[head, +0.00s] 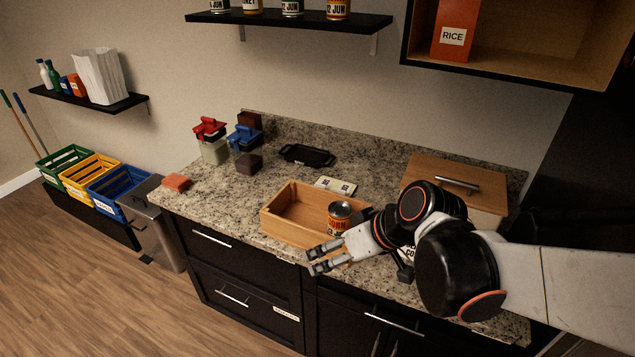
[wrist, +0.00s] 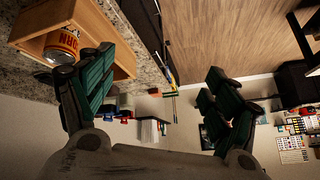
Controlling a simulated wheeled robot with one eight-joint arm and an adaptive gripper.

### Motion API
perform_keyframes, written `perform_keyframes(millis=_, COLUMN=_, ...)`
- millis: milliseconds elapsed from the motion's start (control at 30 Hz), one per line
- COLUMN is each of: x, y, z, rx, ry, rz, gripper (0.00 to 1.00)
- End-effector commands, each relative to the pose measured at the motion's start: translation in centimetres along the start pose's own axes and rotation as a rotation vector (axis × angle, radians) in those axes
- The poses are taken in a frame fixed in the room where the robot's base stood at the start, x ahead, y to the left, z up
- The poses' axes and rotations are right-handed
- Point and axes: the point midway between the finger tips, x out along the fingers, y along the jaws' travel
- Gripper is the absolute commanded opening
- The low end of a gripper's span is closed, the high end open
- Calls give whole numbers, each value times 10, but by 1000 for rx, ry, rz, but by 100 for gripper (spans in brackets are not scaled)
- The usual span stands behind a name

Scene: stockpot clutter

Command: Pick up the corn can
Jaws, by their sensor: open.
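The corn can (head: 338,218) has an orange label and a metal top. It stands in the right part of an open wooden box (head: 284,225) on the granite counter. My gripper (head: 312,260) is open and empty, in front of the box near the counter's front edge, to the lower left of the can. In the wrist view, the can (wrist: 63,45) shows at the upper left inside the box (wrist: 118,38), beyond one finger of my gripper (wrist: 150,95). Its lower part is partly hidden by the box wall in the head view.
A white card (head: 336,186) lies behind the box. A shelf (head: 290,24) hangs above. The counter left of the box is mostly clear.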

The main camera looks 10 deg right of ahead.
Motion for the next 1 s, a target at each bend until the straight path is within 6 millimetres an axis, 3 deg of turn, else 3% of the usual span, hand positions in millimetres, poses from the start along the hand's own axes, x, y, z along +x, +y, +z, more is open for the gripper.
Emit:
perform_keyframes(millis=167, x=8, y=4, z=-15, rx=-44, ry=35, rz=-61, gripper=82)
perform_keyframes(millis=367, x=31, y=37, z=-28, rx=-85, ry=107, rz=-103, gripper=82)
perform_keyframes(millis=567, x=58, y=92, z=-41, rx=-147, ry=225, rz=-136, gripper=82)
perform_keyframes(millis=800, x=86, y=181, z=-45, rx=-257, ry=425, rz=-135, gripper=82)
perform_keyframes(millis=1000, x=92, y=222, z=-42, rx=-317, ry=525, rz=-114, gripper=82)
